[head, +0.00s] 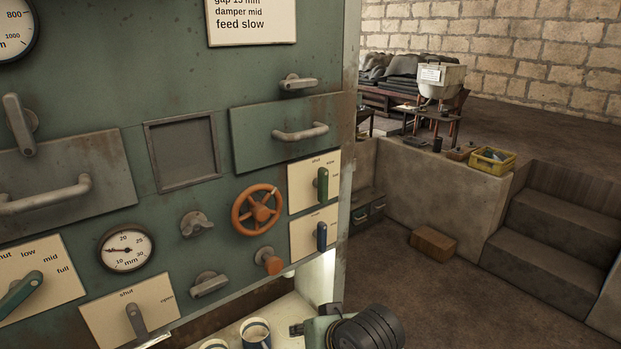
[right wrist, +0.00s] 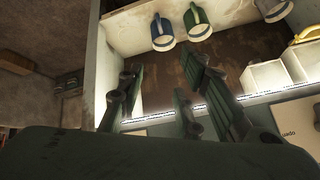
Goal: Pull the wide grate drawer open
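A green panel carries two drawer fronts with bar handles in the head view. The grey drawer front (head: 75,172) at the left is cut off by the picture edge, and its handle (head: 45,196) shows. The green drawer front (head: 250,152) at the right has its handle (head: 300,132). Both look flush with the panel; I cannot tell which is the wide grate drawer. My right gripper (right wrist: 165,90) is open and empty in the right wrist view, below the panel near the shelf. In the head view only part of that arm's end shows at the bottom. My left gripper is not in view.
An orange handwheel (head: 257,210), a round gauge (head: 126,249) and several levers stick out of the panel. Mugs (head: 256,332) stand on the shelf below it; they also show in the right wrist view (right wrist: 162,31). Steps (head: 555,225) and open floor lie right.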

